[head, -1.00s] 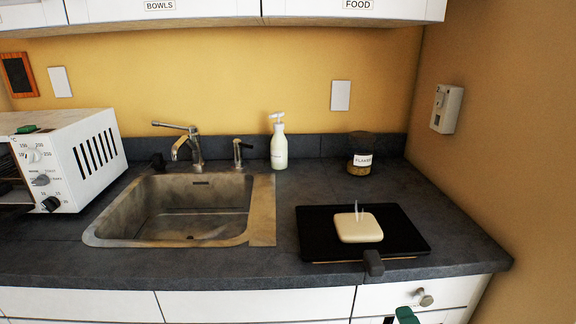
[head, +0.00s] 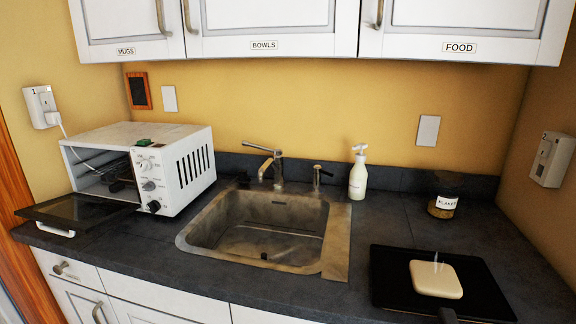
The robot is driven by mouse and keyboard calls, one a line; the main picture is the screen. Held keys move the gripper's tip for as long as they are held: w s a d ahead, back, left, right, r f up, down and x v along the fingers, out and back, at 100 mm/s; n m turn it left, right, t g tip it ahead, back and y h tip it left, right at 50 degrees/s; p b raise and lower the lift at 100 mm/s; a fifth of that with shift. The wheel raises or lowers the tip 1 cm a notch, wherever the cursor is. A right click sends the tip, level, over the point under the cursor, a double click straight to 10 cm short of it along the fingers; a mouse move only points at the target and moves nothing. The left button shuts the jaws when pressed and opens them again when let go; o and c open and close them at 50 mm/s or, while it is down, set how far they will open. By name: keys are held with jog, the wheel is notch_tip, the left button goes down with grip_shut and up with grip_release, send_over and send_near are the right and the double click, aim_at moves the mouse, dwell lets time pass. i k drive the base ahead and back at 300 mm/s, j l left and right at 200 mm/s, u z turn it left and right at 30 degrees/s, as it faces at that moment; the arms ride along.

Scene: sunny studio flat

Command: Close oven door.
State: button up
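The white toaster oven (head: 140,165) stands at the left end of the counter. Its dark glass door (head: 78,207) is open, folded down flat in front of it. The door's white handle (head: 56,230) lies at the counter's front edge. The oven's inside shows a dark rack. Knobs are on the front panel, right of the opening. My gripper is not in view.
A steel sink (head: 265,235) is right of the oven. A soap bottle (head: 357,178), a labelled jar (head: 445,200) and a black board (head: 395,290) with a pale block (head: 436,279) are further right. Cabinets (head: 265,25) hang above. A wall plug (head: 42,106) is left.

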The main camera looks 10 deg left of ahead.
aim_at(30, 212)
jog(key=u, duration=1.25)
jog(key=i+j, duration=0.7)
jog(key=i, duration=0.15)
